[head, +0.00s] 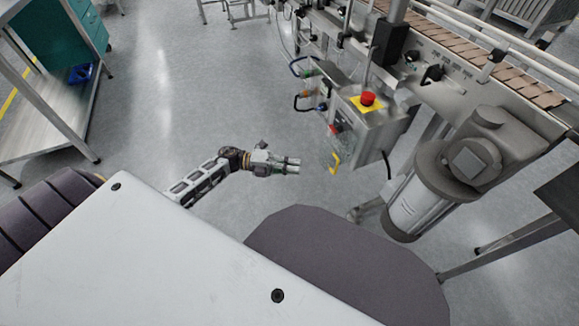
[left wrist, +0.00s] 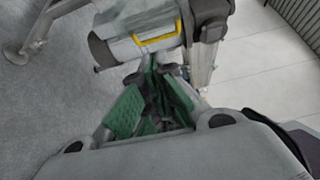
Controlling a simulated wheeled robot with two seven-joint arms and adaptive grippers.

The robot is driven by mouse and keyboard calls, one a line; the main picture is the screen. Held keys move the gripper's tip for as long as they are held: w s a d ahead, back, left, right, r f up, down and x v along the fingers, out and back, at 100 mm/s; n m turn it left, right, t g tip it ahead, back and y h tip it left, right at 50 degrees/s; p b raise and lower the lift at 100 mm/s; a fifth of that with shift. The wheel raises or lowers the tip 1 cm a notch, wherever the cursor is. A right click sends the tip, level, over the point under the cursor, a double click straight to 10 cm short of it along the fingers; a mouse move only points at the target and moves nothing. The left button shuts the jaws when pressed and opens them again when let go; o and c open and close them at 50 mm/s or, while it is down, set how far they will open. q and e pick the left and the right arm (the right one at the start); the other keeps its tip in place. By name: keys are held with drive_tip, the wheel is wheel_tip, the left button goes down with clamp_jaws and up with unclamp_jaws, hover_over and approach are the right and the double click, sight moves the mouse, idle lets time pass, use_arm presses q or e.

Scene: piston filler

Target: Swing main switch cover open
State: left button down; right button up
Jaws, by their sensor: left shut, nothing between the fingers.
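A grey control box (head: 385,128) is fixed to the side of the conveyor machine. A red switch (head: 336,128) shows on its front face. A clear cover with a yellow handle (head: 335,162) is on that face; its edges are faint, and I cannot tell how far it stands open. My left gripper (head: 292,165) is shut and empty, left of the yellow handle with a gap between them. In the left wrist view the yellow handle (left wrist: 152,39) is beyond the green-padded fingers (left wrist: 150,100). My right gripper is not in view.
A red emergency button (head: 368,98) on a yellow plate tops the box. Hoses and fittings (head: 308,95) stick out at its left. A motor unit (head: 425,195) stands right of it. A steel workbench (head: 50,110) is at left. Open floor lies around the gripper.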

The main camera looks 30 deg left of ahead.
sight(327, 170)
use_arm(q)
drive_tip(key=shift+b+x, duration=1.55)
drive_tip(key=shift+x, duration=3.95)
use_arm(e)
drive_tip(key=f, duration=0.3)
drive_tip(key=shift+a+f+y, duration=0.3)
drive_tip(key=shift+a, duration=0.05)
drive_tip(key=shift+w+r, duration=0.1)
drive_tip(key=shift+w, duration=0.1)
use_arm(q)
drive_tip(key=shift+d+r, duration=0.1)
drive_tip(key=shift+d, duration=0.05)
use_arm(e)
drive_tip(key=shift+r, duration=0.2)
use_arm(q)
drive_tip(key=d+n+t+y+p, duration=0.1)
drive_tip(key=d+p, duration=0.1)
drive_tip(key=d+n+t+p, duration=0.1)
drive_tip(key=d+t+p, duration=0.1)
drive_tip(key=d+p, duration=0.1)
drive_tip(key=shift+w+t+y+p, duration=0.15)
drive_tip(key=shift+t+y+p, duration=0.15)
drive_tip(key=shift+y+p, duration=0.1)
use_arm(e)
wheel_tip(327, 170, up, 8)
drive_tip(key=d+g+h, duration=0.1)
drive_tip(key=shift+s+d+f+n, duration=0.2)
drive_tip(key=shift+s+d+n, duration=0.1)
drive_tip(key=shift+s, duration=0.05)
